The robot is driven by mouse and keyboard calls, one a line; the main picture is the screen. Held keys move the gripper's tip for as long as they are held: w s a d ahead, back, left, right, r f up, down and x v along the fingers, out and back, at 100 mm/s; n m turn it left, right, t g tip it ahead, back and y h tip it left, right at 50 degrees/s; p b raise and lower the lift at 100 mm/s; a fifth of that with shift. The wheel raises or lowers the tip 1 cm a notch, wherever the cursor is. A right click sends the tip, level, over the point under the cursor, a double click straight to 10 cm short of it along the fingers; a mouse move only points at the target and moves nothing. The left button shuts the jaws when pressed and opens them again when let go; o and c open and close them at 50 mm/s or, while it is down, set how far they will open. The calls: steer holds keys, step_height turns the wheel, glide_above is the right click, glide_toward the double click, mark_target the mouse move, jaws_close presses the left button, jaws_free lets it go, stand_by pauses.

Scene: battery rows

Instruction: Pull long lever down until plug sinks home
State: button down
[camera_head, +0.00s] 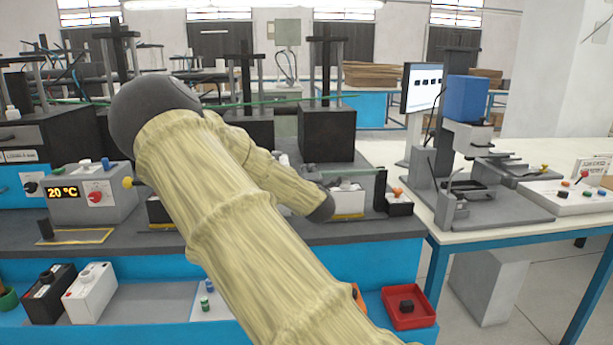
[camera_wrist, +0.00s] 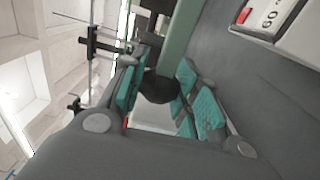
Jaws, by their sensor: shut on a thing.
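In the wrist view my gripper (camera_wrist: 157,98) has its teal-padded fingers closed around a dark round knob (camera_wrist: 158,87). The knob sits at the end of a long green lever (camera_wrist: 182,45), which runs up out of the top of that view. In the head view a dark green bar (camera_head: 354,173), seemingly the same lever, shows just right of my forearm, beside a black upright. My gripper cannot be made out there; my own arm covers that area. I cannot pick out the plug in either view.
A white-fronted box (camera_head: 347,201) stands below the bar. A grey control box (camera_head: 92,195) reading 20 °C is on the left bench. A red tray (camera_head: 409,307) lies on the lower shelf. In the wrist view a white panel with a red button (camera_wrist: 270,20) is at upper right.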

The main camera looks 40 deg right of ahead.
steer(key=c, duration=1)
jaws_free()
steer(key=shift+f, duration=0.4)
steer(key=shift+c, duration=0.2)
steer(key=shift+r, duration=0.1)
steer(key=shift+s+a, duration=0.1)
steer(key=shift+s, duration=0.05)
steer(key=v, duration=1.1)
steer(key=shift+s+a, duration=0.2)
steer(key=shift+s, duration=0.1)
